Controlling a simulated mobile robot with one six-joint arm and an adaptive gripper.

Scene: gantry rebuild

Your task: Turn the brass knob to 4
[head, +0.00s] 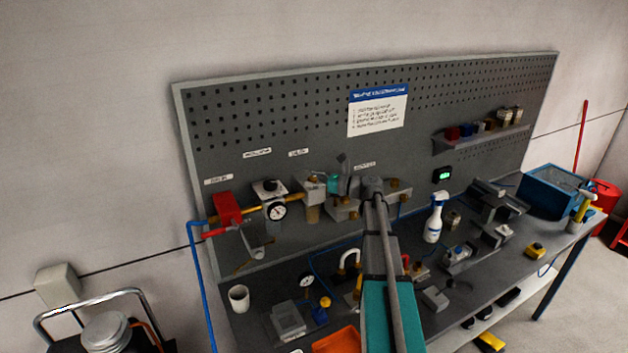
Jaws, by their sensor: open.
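My arm reaches up from the bottom of the head view to the pegboard, where its wrist ends beside the row of air fittings. My gripper (343,180) is open, small and partly mixed with the fittings behind it; I see nothing between its fingers. A brass-coloured knob (395,184) shows just right of my wrist, on a grey manifold under a small white label. Other brass-coloured parts sit by the gripper, so I cannot tell for sure which is the task's knob. No number or pointer on it is readable at this size.
A red valve (227,208) and a round gauge (277,211) are on the pegboard to the left. On the bench stand a white mug (239,298), an orange tray (337,342), a spray bottle (434,218) and a blue bin (552,187). Small parts crowd the bench near my arm.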

